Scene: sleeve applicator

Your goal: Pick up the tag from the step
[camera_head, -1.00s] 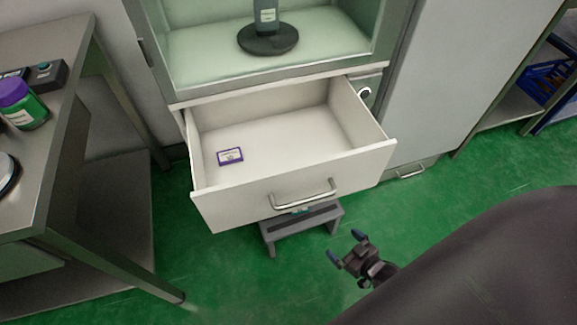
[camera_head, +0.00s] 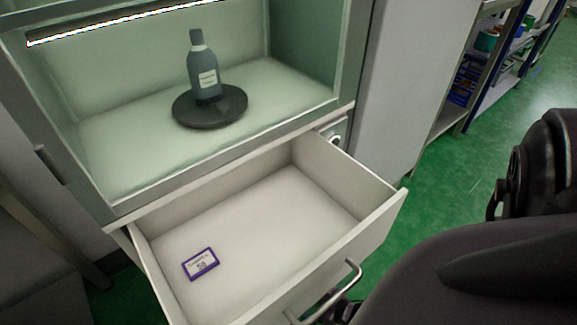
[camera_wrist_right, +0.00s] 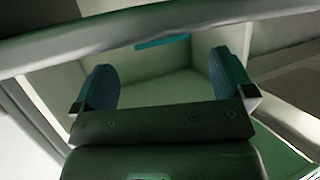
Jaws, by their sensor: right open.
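My right gripper (camera_wrist_right: 164,80) is open, its two blue-padded fingers apart with nothing seen between them in the right wrist view. A flat teal strip (camera_wrist_right: 163,41) shows beyond the fingers, partly behind a grey bar; I cannot tell whether it is the tag. In the head view a dark part of my right arm shows by the drawer handle, low in the picture. The step is hidden there. A white card with a purple edge (camera_head: 201,264) lies flat in the open drawer. My left gripper is not in view.
The open drawer (camera_head: 375,222) juts out from the cabinet, its metal handle (camera_head: 325,293) at the front. Above it a bottle (camera_head: 203,68) stands on a round black base (camera_head: 210,106) inside the cabinet. Shelving (camera_head: 462,85) stands at the right; green floor lies before it.

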